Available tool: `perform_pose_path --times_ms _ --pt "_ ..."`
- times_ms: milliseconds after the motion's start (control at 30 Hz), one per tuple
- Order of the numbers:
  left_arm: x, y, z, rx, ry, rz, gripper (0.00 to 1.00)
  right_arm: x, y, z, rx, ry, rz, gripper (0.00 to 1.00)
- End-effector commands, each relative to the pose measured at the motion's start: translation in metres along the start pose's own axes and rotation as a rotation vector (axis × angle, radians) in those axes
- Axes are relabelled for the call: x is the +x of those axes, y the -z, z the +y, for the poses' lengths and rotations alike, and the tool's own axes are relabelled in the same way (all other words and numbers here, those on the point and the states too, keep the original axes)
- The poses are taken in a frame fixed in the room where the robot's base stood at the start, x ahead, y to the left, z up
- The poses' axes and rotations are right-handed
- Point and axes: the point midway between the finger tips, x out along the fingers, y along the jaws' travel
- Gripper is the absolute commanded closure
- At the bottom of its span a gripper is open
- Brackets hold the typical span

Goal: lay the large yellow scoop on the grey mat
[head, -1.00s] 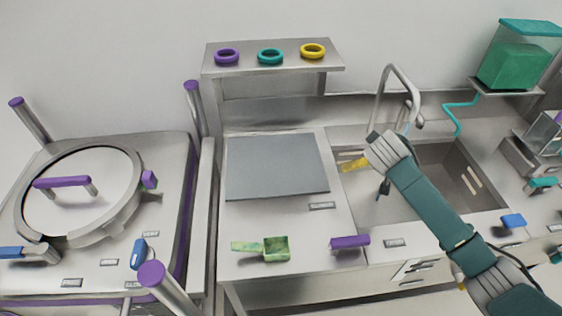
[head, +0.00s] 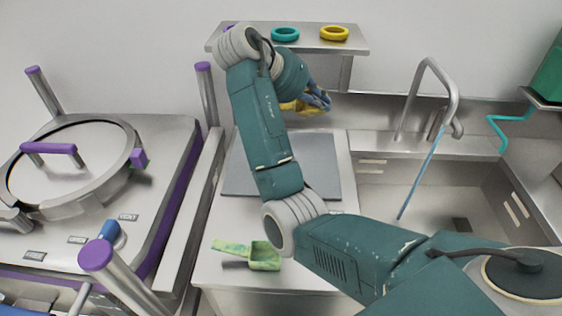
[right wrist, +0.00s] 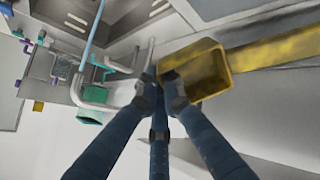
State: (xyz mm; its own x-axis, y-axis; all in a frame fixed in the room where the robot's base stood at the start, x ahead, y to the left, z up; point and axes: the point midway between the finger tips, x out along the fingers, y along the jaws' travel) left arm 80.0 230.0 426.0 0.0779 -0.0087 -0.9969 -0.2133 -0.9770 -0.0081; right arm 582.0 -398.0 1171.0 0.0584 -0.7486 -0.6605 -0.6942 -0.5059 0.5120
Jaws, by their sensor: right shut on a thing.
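The large yellow scoop (head: 300,107) is held up in the air behind the far edge of the grey mat (head: 236,178) in the head view, partly hidden by my arm. My right gripper (head: 319,100) is shut on it. In the right wrist view the scoop (right wrist: 200,70) lies across the fingertips of my right gripper (right wrist: 163,92), its long yellow part reaching to the right. The grey mat lies flat and bare on the counter, its middle covered by my right arm. My left gripper is out of view.
A green scoop (head: 263,256) lies on the counter in front of the mat. A shelf with a teal ring (head: 285,34) and a yellow ring (head: 334,33) stands behind. The sink and faucet (head: 445,85) are to the right, a round-lidded vessel (head: 70,165) to the left.

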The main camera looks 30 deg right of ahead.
Motion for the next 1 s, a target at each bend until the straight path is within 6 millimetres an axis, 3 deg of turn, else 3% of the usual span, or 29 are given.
perform_pose_path --times_ms 267,500,1000 --pt "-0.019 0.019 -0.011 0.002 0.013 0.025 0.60 0.047 -0.040 -0.035 -0.008 -0.003 -0.003 1.00" --pt "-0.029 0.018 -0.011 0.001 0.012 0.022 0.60 0.084 -0.070 -0.064 -0.005 -0.001 -0.001 1.00" --pt "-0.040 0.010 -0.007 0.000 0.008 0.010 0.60 0.122 -0.101 -0.094 -0.002 0.001 0.001 1.00"
